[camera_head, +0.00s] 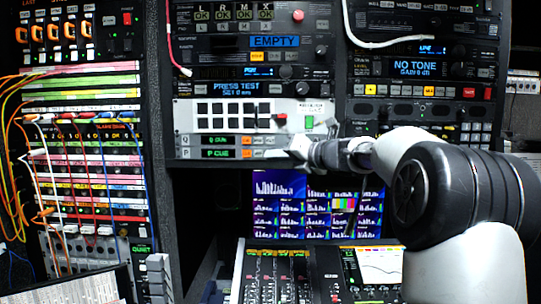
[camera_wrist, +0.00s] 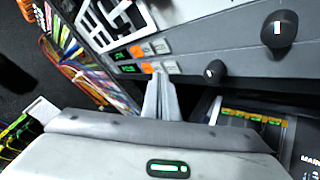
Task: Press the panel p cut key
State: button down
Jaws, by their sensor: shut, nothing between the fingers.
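The white-topped panel (camera_head: 188,116) is in the rack's centre, with rows marked Q and P at its lower edge. In the head view the P row display (camera_head: 218,153) reads "P CUE", with an orange key (camera_head: 246,153) to its right. In the wrist view the lower row has a green display (camera_wrist: 128,69), an orange key (camera_wrist: 147,68) and a pale key (camera_wrist: 170,67). Their labels are too small to read. My gripper (camera_head: 273,154) is shut and empty at this row. Its fingertips (camera_wrist: 158,77) point between the orange and pale keys; whether they touch is unclear.
The Q row display (camera_head: 218,140) and its keys lie just above. Two dark knobs (camera_wrist: 278,29) (camera_wrist: 214,71) stick out right of the keys in the wrist view. A multi-picture monitor (camera_head: 290,205) and a fader desk (camera_head: 290,275) lie below. Patch cables (camera_head: 75,165) hang at left.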

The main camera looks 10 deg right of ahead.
jog(key=shift+w+r+p, duration=0.1)
jog(key=shift+w+p, duration=0.05)
jog(key=shift+p, duration=0.15)
jog(key=shift+w+d+p, duration=0.1)
jog(key=shift+w+p, duration=0.2)
jog(key=shift+p, duration=0.05)
jog(key=shift+w+d+p, duration=0.1)
jog(key=shift+w+p, duration=0.15)
jog(key=shift+p, duration=0.1)
dwell(1.0)
jog(key=shift+s, duration=0.1)
jog(key=shift+s+b, duration=0.3)
jog(key=shift+s, duration=0.3)
jog(key=shift+a, duration=0.2)
jog(key=s+b, duration=0.1)
jog(key=s, duration=0.1)
jog(key=s+a+b, duration=0.1)
jog(key=s, duration=0.1)
jog(key=shift+s+a, duration=0.15)
jog(key=shift+s, duration=0.25)
